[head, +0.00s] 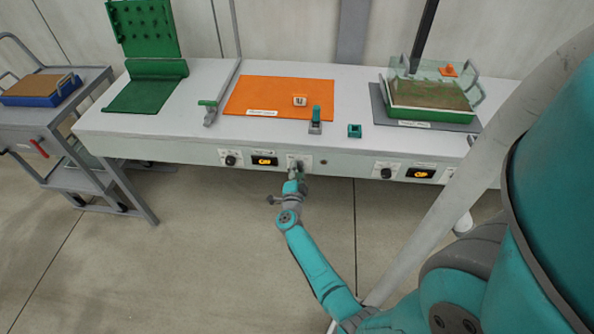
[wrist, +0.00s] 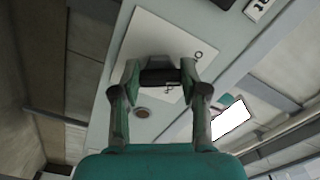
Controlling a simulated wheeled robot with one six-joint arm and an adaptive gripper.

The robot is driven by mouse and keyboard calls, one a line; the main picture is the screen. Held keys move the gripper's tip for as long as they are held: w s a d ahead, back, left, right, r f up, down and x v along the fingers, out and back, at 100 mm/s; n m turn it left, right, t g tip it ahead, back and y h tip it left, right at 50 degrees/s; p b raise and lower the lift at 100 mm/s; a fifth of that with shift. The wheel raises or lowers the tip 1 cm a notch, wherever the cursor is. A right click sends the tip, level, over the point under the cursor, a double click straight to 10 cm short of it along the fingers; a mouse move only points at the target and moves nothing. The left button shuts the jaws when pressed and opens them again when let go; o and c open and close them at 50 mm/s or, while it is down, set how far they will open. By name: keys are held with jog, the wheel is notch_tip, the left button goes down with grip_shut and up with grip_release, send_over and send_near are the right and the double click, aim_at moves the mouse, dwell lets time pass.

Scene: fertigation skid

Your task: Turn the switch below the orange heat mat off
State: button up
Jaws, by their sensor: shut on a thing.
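The orange heat mat (head: 262,97) lies flat on the bench top. Below it, on the bench's front panel, a white plate (head: 305,158) carries the switch. My gripper (head: 298,174) is at this plate and hides most of the switch in the head view. In the wrist view, my gripper's fingers (wrist: 160,78) are shut on the dark switch knob (wrist: 160,76), one on each side. I cannot tell which setting the knob points to.
On the bench are a green mat (head: 140,97), a clear-walled tray (head: 430,92) and small teal items. A grey cart (head: 40,120) stands left.

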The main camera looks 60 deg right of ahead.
jog(key=shift+f+n, duration=0.1)
jog(key=shift+n, duration=1.4)
jog(key=o, duration=1.1)
jog(key=shift+o, duration=0.2)
jog(key=shift+a, duration=0.1)
jog(key=v, duration=1.2)
jog(key=shift+s, duration=0.1)
